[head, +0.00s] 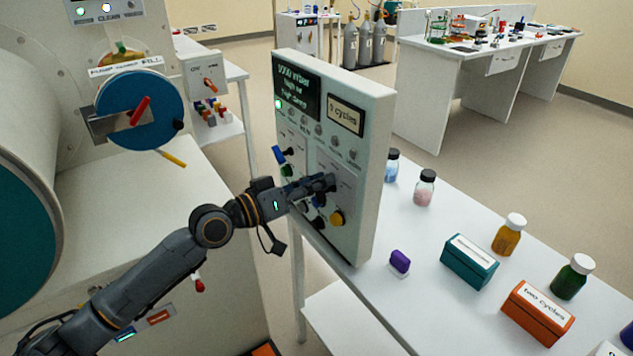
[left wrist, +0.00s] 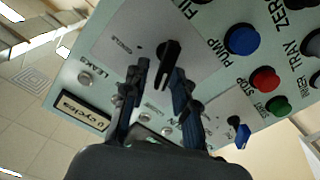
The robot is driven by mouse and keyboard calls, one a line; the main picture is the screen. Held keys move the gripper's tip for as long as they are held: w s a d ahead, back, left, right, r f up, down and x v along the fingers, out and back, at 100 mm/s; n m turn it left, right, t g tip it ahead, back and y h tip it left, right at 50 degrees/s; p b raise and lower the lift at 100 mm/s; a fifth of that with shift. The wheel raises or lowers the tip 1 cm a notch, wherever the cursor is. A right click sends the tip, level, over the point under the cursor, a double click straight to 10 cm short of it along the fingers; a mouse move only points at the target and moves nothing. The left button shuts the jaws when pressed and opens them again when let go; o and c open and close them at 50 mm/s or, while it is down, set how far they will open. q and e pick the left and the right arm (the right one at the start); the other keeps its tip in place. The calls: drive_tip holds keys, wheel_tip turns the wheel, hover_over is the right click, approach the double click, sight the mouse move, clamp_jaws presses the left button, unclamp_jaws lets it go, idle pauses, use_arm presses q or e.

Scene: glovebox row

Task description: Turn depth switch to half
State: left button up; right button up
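The grey control panel (head: 345,150) stands upright on the white bench. A black lever switch (left wrist: 169,60) on a pale plate shows in the left wrist view, its lever tilted slightly from the picture's vertical; the plate's small label is hard to read. I cannot read a depth marking. My left gripper (head: 324,186) is at the panel face and hides part of it. In the left wrist view its two fingers (left wrist: 160,78) are apart, one on each side of the black lever, with gaps visible. I cannot tell how deep they reach around it. My right gripper is not in view.
A blue button (left wrist: 242,39), a red button (left wrist: 264,79) and a green button (left wrist: 279,105) are close beside the switch plate. A blue lever (left wrist: 238,131) is on another plate. Teal box (head: 470,262), orange box (head: 537,313) and several bottles stand right of the panel.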

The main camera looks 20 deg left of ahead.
use_arm(q)
drive_tip(key=shift+s+a, duration=0.1)
drive_tip(key=shift+s+a+f, duration=0.1)
drive_tip(key=shift+s+a, duration=0.1)
drive_tip(key=shift+s, duration=0.05)
drive_tip(key=v, duration=1.1)
